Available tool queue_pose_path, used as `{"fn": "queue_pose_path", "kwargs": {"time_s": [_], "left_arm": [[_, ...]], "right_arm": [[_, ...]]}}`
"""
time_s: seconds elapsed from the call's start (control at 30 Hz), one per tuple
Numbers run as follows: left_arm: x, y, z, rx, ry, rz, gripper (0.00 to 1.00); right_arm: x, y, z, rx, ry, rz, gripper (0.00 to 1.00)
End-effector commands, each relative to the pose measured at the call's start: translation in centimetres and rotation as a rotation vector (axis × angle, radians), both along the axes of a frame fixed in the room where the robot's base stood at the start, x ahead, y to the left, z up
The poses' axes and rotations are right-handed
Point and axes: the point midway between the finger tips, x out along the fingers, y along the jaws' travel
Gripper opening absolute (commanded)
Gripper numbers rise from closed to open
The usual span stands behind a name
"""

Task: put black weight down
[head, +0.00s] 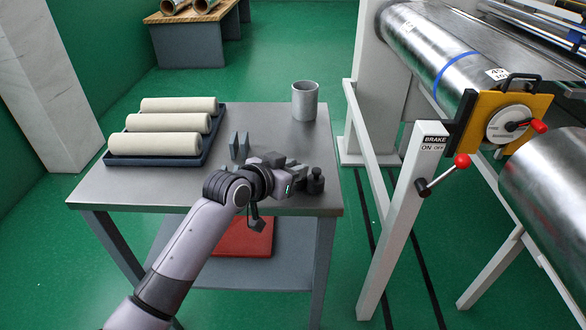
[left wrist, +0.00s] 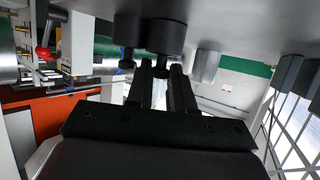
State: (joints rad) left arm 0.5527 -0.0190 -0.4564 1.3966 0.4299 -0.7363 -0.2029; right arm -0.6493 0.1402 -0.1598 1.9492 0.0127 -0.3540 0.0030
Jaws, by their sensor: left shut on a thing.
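My left gripper (head: 300,174) is low over the right front part of the grey table (head: 225,125). In the left wrist view its two fingers (left wrist: 162,74) are shut around the knob of a black weight (left wrist: 163,38). That weight is upright, its base at or very near the tabletop; I cannot tell whether it touches. A second black weight (left wrist: 128,30) stands close beside it. In the head view one black weight (head: 316,184) shows just right of the fingers; the gripper largely hides the held one. My right gripper is not in view.
A dark tray (head: 205,150) with cream rolls (head: 160,123) fills the table's left side. A grey metal cup (head: 305,100) stands at the back right, and a grey upright bracket (head: 239,146) left of the gripper. A brake post (head: 408,200) is beyond the right edge.

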Motion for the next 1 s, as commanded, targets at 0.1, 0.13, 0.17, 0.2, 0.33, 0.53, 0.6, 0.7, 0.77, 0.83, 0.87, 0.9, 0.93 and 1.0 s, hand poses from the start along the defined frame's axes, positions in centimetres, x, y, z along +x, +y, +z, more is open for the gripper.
{"fn": "queue_pose_path", "kwargs": {"time_s": [0.1,0.13,0.17,0.2,0.33,0.53,0.6,0.7,0.77,0.83,0.87,0.9,0.93,1.0], "left_arm": [[0.0,0.0,0.3,-0.002,-0.005,0.000,0.00],[0.0,0.0,0.3,-0.002,-0.004,0.000,0.00],[0.1,0.0,0.2,-0.002,-0.004,0.000,0.00],[0.0,0.0,0.1,-0.002,-0.004,0.000,0.00],[0.0,0.0,-0.2,0.000,0.000,0.000,0.32],[0.0,0.0,-0.2,0.000,0.000,0.000,0.32],[0.0,0.0,-0.1,0.000,0.000,0.000,0.32],[-0.1,0.1,0.2,0.000,0.000,0.001,0.32],[-0.3,0.3,0.3,0.000,-0.002,0.001,0.32],[-0.8,0.7,0.5,0.001,-0.001,0.001,0.32],[-1.0,0.9,0.6,0.000,0.000,0.001,0.32],[-1.4,1.1,0.9,0.000,-0.001,0.001,0.32],[-1.7,1.3,1.0,0.000,-0.001,0.001,0.32],[-2.4,1.8,1.4,0.001,-0.001,0.001,0.32]], "right_arm": [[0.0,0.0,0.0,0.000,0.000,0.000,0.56],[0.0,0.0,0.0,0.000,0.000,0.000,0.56],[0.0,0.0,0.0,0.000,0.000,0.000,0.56],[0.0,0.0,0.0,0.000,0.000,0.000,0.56],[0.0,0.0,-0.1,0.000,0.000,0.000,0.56],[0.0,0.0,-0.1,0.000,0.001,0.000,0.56],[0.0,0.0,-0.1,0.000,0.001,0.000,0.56],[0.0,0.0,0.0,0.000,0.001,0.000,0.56],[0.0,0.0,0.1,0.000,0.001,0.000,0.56],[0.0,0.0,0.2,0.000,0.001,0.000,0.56],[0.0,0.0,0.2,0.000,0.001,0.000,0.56],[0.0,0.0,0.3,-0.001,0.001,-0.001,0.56],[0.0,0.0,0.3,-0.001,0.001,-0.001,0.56],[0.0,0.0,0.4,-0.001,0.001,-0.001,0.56]]}}
